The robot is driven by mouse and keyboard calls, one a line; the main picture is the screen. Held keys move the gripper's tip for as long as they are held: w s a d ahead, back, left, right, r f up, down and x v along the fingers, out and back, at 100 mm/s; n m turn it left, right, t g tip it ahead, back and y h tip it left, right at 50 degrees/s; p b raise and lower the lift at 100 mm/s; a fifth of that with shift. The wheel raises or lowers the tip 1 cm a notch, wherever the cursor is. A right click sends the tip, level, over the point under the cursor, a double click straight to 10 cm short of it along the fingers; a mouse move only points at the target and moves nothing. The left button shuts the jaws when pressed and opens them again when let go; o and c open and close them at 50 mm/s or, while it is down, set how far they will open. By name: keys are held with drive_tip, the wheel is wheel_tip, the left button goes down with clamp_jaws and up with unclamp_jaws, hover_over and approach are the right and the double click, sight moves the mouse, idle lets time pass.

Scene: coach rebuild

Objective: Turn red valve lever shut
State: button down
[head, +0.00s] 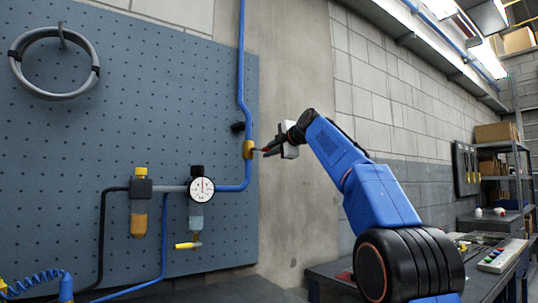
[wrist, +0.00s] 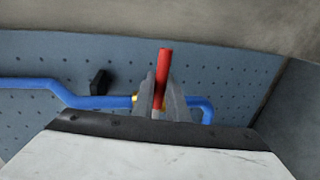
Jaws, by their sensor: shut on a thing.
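The red valve lever (wrist: 163,62) stands up between the two grey fingers in the wrist view, and its free end sticks out past them. My gripper (wrist: 161,98) is shut on it. In that view the lever lies across the line of the blue pipe (wrist: 100,102). The yellow valve body (head: 248,149) sits on the upright blue pipe at the board's right edge in the head view. My gripper also shows there (head: 269,150), just right of the valve, with a little red at its tip. The fingers hide the lever's base and most of the valve in the wrist view.
A bench (head: 330,272) stands below. The wall right of the valve is bare.

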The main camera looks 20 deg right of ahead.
drive_tip(key=shift+r+n, duration=0.15)
drive_tip(key=shift+n, duration=0.15)
drive_tip(key=c, duration=1.7)
unclamp_jaws()
drive_tip(key=shift+c, duration=0.2)
drive_tip(key=shift+s, duration=0.1)
drive_tip(key=v, duration=1.7)
